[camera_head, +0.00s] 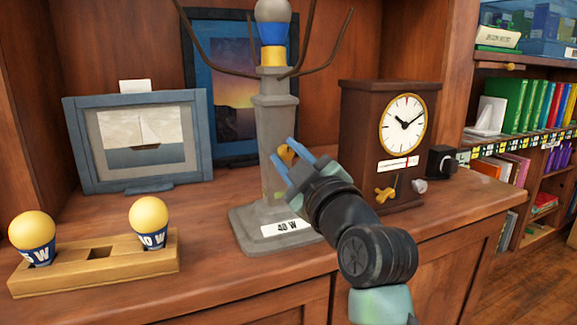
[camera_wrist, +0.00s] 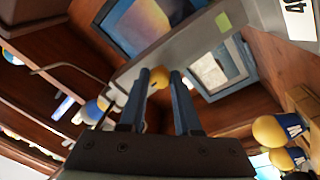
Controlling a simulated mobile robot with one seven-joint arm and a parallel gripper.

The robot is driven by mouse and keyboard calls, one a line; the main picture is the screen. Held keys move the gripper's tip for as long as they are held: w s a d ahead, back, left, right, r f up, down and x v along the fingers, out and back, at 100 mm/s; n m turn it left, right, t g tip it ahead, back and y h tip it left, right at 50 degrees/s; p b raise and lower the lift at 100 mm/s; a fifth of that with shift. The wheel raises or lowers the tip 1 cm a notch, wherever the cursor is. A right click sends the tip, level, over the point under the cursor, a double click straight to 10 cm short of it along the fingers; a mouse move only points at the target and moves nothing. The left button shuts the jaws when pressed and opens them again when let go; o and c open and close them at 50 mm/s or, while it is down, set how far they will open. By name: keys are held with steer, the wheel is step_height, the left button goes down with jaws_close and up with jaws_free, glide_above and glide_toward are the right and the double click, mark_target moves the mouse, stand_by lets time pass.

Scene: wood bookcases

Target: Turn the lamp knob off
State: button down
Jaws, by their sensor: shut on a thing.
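The grey lamp (camera_head: 270,130) stands upright on the wooden counter, with a "40 W" label on its base and a bulb (camera_head: 272,12) at its top. The small yellow lamp knob (camera_head: 286,153) is on the lamp's post, facing my side. My gripper (camera_head: 292,158) is at the post with its blue fingers on either side of the knob. In the wrist view the knob (camera_wrist: 158,80) shows between the tips of my gripper (camera_wrist: 160,80), which is shut on it. Part of the knob is hidden by the fingers.
A wooden holder (camera_head: 95,272) with two yellow-topped bulbs stands at the left front. A framed sailboat picture (camera_head: 140,140) is behind it. A brown clock (camera_head: 365,140) stands close to the right of my gripper. A bookshelf (camera_head: 530,110) is at far right.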

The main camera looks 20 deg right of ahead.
stand_by(0.6)
steer(key=c, duration=0.6)
jaws_free()
steer(key=s+f+p, duration=0.2)
steer(key=s, duration=1)
steer(key=shift+s+d, duration=0.25)
steer(key=shift+s, duration=0.15)
